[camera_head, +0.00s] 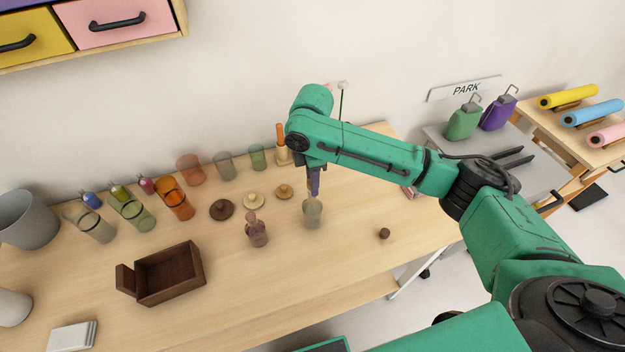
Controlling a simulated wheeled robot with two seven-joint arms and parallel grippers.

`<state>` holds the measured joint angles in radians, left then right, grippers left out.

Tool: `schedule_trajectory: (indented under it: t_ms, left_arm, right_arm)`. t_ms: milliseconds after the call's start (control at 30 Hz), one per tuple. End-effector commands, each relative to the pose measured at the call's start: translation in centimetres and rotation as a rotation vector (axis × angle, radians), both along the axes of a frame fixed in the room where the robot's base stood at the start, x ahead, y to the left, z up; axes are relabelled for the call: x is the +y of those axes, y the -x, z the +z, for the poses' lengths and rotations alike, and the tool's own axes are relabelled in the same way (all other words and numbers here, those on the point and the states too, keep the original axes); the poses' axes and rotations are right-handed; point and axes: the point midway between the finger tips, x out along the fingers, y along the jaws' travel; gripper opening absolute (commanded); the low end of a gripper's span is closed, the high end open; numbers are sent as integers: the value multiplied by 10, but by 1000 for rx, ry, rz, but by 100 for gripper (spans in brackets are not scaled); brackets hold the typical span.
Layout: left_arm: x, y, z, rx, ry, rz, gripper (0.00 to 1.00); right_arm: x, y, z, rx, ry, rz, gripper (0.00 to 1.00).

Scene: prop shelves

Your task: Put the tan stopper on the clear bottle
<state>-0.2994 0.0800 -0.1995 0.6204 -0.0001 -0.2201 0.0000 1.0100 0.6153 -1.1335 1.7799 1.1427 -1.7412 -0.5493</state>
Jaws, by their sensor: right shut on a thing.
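The clear bottle (312,216) stands upright on the wooden table, right of the table's middle. My right gripper (314,190) is directly above it, pointing down, and is shut on the small tan stopper (311,196). The stopper is at the bottle's mouth and mostly covered by the fingers. I cannot tell whether it touches the bottle or sits in the neck. My left gripper is not in view.
A pinkish bottle (256,234) stands left of the clear bottle, and a dark brown stopper (384,233) lies to the right. A brown open box (172,276) sits at the front left.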

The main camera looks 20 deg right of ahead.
Motion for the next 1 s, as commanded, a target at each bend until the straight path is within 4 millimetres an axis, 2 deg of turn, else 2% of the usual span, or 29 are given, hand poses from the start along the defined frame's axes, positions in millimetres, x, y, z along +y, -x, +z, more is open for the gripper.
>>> schedule_trajectory:
  t_ms: [600,633,700,1000]
  left_arm:
    - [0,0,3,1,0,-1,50]
    - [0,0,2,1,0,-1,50]
    - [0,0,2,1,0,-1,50]
    - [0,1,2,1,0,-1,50]
  right_arm:
    - [0,0,-6,1,0,0,0]
    - [0,0,-6,1,0,0,42]
    - [0,0,-6,1,0,0,65]
    - [0,0,-5,0,0,0,65]
